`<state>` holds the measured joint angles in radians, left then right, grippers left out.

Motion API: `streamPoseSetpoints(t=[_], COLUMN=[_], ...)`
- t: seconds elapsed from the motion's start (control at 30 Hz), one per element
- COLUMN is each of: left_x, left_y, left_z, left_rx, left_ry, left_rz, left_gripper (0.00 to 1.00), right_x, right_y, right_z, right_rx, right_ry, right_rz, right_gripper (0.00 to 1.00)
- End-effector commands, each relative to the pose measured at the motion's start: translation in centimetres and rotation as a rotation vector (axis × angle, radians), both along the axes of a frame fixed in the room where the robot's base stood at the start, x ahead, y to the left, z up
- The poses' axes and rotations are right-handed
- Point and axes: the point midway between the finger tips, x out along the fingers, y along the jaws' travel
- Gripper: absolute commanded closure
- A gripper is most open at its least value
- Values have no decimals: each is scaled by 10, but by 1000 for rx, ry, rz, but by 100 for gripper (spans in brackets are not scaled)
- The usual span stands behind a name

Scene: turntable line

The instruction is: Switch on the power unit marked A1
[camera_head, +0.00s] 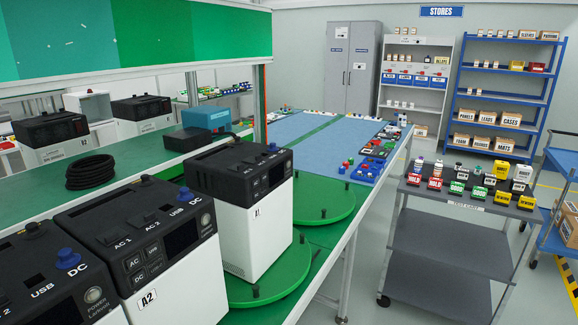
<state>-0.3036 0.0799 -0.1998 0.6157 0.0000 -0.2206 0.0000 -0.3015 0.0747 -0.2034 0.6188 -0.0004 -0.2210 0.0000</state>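The power unit marked A1 (262,238) stands upright on a green round turntable plate (268,290) near the middle of the camera_head view. It has a white body and a black top, with a small blue knob (272,147) on top. Its dark front panel has small buttons and a dark screen; whether it is on or off is too small to tell. The power unit marked A2 (185,295) stands nearer, to its lower left, with a blue knob and a round silver button (206,220). Neither of my grippers is in view.
Another unit (60,285) is cut off at bottom left. A second green plate (325,205) is empty apart from short pegs. A black cable coil (90,172) lies behind. A grey cart (440,245) with signs and small items stands at right. Shelves are at the back.

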Motion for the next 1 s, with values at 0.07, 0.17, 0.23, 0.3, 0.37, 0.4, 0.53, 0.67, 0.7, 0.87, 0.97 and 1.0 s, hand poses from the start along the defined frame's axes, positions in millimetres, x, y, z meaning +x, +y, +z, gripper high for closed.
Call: streamPoseSetpoints(t=[0.07, 0.17, 0.23, 0.3, 0.37, 0.4, 0.53, 0.67, 0.7, 0.87, 0.97, 1.0], left_x=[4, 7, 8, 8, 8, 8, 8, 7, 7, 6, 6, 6], left_y=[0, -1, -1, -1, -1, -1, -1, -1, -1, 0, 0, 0], left_z=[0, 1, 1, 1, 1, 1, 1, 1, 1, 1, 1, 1], left_rx=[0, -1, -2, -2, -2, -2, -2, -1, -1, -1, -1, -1], left_ry=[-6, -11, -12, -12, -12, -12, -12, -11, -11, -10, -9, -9], left_rz=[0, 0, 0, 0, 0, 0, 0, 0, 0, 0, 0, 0], left_gripper=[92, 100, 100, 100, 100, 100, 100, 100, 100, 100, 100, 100], right_x=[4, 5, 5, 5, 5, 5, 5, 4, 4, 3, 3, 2], right_y=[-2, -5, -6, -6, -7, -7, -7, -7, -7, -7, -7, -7], right_z=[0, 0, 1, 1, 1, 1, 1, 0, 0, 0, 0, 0], right_rx=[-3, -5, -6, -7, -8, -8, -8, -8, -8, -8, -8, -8], right_ry=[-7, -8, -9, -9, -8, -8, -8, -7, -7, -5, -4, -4], right_rz=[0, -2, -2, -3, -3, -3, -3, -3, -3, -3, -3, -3], right_gripper=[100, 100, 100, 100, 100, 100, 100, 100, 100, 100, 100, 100])
